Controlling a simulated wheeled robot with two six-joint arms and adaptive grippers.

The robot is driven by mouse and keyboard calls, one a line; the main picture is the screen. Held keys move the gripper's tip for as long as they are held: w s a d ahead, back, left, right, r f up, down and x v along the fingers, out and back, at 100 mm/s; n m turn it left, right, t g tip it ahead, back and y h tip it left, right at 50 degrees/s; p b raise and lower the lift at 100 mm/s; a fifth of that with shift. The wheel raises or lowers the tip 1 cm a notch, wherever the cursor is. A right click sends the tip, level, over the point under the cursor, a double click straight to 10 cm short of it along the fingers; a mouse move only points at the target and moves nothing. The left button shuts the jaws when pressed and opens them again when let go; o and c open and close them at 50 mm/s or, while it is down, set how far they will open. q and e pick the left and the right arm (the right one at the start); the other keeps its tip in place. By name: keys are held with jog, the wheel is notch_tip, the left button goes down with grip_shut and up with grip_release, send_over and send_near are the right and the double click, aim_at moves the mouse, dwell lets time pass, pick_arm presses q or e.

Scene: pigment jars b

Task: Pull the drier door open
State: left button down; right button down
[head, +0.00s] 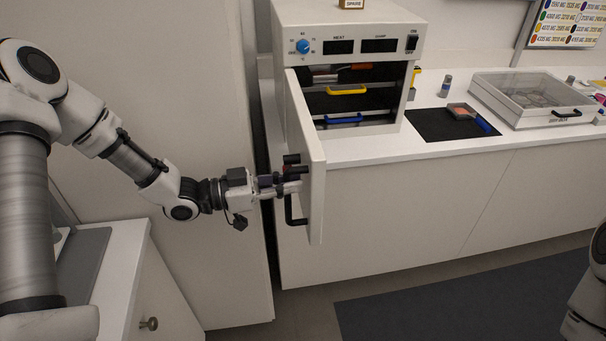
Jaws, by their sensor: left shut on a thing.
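The drier (352,22) is a white box on the counter, with a blue knob and two dark displays on its front panel. Its door (314,180) stands swung open on the left side and projects toward me past the counter's front edge. The interior shows trays with a yellow handle (347,90) and a blue handle (343,119). My left gripper (291,182) is at the door's outer face, shut on the black door handle (291,212); the fingers hide part of the handle. My right gripper is out of view.
On the counter right of the drier are a black mat (447,126) with a blue-handled tool, a small jar (446,86) and a clear-lidded box (533,97). A tall white cabinet (180,130) stands left of the door. Floor in front of the counter is clear.

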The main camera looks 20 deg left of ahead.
pick_arm(q)
jog(key=shift+s+a, duration=0.2)
jog(key=shift+a, duration=0.2)
jog(key=c, duration=1.1)
grip_release()
jog(key=shift+c, duration=0.2)
jog(key=shift+d, duration=0.1)
jog(key=shift+r, duration=0.1)
notch_tip(320, 180, up, 10)
jog(key=shift+f, duration=0.1)
